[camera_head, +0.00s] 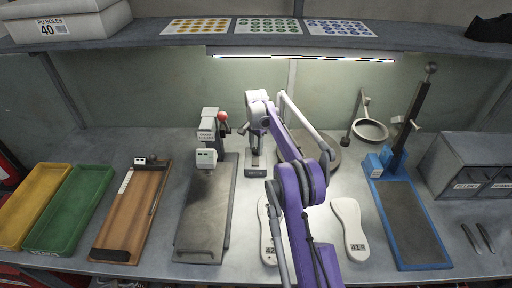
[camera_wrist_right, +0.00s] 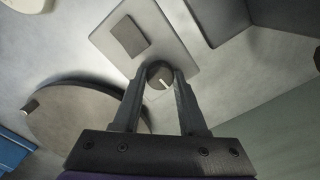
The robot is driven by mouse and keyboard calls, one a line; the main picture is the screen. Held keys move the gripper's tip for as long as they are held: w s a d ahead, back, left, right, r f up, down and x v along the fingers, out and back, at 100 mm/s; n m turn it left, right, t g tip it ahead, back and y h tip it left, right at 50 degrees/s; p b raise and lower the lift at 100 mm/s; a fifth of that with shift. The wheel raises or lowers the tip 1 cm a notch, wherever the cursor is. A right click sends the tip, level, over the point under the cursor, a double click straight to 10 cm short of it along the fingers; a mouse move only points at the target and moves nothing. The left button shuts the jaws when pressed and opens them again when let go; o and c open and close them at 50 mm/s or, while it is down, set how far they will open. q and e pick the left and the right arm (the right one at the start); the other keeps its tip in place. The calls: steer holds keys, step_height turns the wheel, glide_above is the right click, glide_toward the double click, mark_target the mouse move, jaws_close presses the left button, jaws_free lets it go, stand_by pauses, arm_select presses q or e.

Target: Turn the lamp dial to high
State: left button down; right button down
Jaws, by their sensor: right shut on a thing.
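The lamp dial (camera_wrist_right: 160,76) is a small dark round knob with a pale pointer line. In the right wrist view it sits on a light grey plate (camera_wrist_right: 175,40) that carries a dark rectangle. My right gripper (camera_wrist_right: 160,80) is shut on the dial, one finger on each side. In that view the pointer line runs from the knob's middle toward the lower right. In the head view the right gripper (camera_head: 256,150) reaches down over the grey plate (camera_head: 256,170), and the dial cannot be made out there. My left gripper is not in view.
A round dark disc (camera_head: 322,152) lies right of the plate. A press with a red knob (camera_head: 223,116) stands at left. Pale soles (camera_head: 350,228) lie in front. A blue-framed stand (camera_head: 405,220) is at right. A lit strip (camera_head: 300,56) hangs under the shelf.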

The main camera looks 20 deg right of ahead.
mark_target(256, 149)
steer(key=shift+m, duration=0.4)
steer(key=shift+c, duration=2.2)
jaws_free()
step_height(256, 149, up, 11)
steer(key=shift+f, duration=0.15)
